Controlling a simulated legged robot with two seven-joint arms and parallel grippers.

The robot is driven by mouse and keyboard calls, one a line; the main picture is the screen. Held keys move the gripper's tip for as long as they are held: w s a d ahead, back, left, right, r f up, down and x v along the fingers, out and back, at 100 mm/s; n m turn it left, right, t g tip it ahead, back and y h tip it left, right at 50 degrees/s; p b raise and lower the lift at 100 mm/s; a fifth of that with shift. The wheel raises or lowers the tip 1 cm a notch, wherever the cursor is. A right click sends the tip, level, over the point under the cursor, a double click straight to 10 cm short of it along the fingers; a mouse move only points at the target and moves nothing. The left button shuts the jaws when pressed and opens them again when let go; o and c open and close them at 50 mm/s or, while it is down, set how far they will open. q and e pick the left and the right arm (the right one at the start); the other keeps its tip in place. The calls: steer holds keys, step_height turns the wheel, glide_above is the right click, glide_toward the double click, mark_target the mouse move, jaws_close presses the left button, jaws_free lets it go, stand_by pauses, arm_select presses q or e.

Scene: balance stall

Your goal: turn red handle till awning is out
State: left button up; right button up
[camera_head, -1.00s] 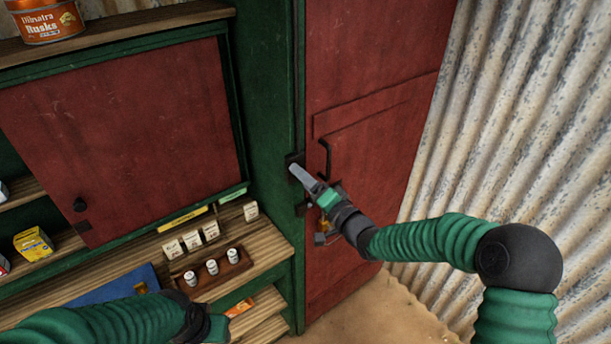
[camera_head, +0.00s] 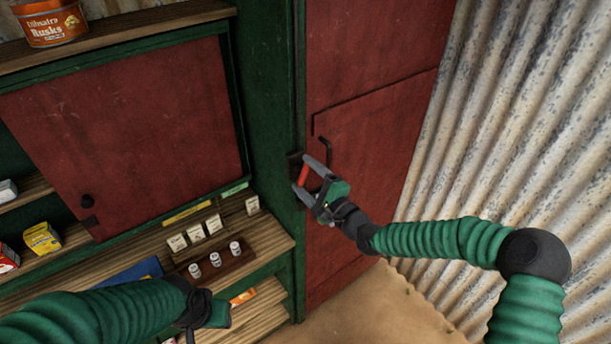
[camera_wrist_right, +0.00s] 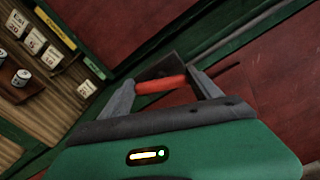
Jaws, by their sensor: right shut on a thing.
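The red handle (camera_head: 303,174) sits by the green post at the edge of the red door. My right gripper (camera_head: 308,175) has its two fingers on either side of it, shut on the handle. In the right wrist view the red handle (camera_wrist_right: 160,85) lies crosswise between the fingertips, in front of a dark plate. My left arm comes in at the lower left, and its dark end (camera_head: 205,308) shows, but its fingers cannot be made out. No awning can be made out in these views.
A red door (camera_head: 370,60) with a black pull (camera_head: 325,150) is behind my right gripper. Left are a red panel (camera_head: 120,130), wooden shelves with price cards, and a rack of small white-topped pieces (camera_head: 215,262). A corrugated wall (camera_head: 530,130) stands right; sandy floor is clear below.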

steer(key=shift+s+f+m, duration=0.1)
steer(key=shift+f+m, duration=0.25)
steer(key=shift+m, duration=0.25)
steer(key=o, duration=1.1)
steer(key=shift+o, duration=1.4)
steer(key=shift+d+r, duration=0.1)
steer(key=b+v, duration=0.3)
steer(key=v, duration=1.3)
steer(key=shift+s+d, duration=0.2)
steer(key=shift+d, duration=0.15)
